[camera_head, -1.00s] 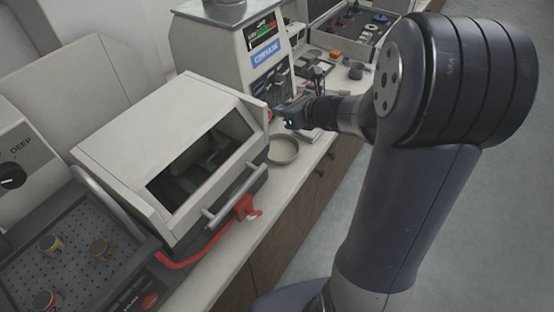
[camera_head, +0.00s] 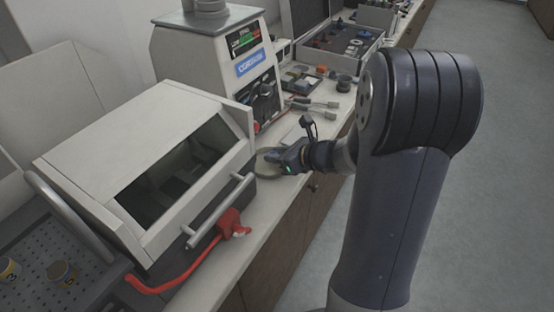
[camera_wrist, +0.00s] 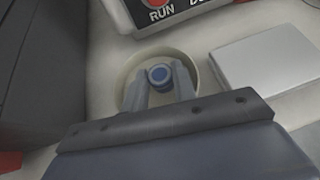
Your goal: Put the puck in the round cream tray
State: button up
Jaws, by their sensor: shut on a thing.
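In the wrist view, a small round puck (camera_wrist: 159,75) with a blue top and dark rim sits between the two fingertips of my gripper (camera_wrist: 160,85). My gripper is shut on it. The round cream tray (camera_wrist: 127,72) lies behind and around the fingertips in that view, so the puck appears over its inside. I cannot tell whether the puck touches the tray floor. In the head view, my gripper (camera_head: 280,158) is over the cream tray (camera_head: 263,163) and covers part of it. The puck is hidden there.
The white machine with a window (camera_head: 150,160) stands left of the tray. The press (camera_head: 225,70) with a blue label stands behind it. A flat light-grey box (camera_wrist: 262,62) lies right of the tray in the wrist view. A red hose with a nozzle (camera_head: 228,225) lies near the counter's front.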

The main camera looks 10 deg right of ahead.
jog(key=shift+f, duration=0.55)
jog(key=shift+f, duration=0.1)
jog(key=o, duration=0.7)
jog(key=shift+s+d+r, duration=0.15)
jog(key=shift+r, duration=0.15)
jog(key=p+v, duration=0.1)
jog(key=v, duration=1)
jog(key=shift+s+d, duration=0.15)
jog(key=shift+s, duration=0.05)
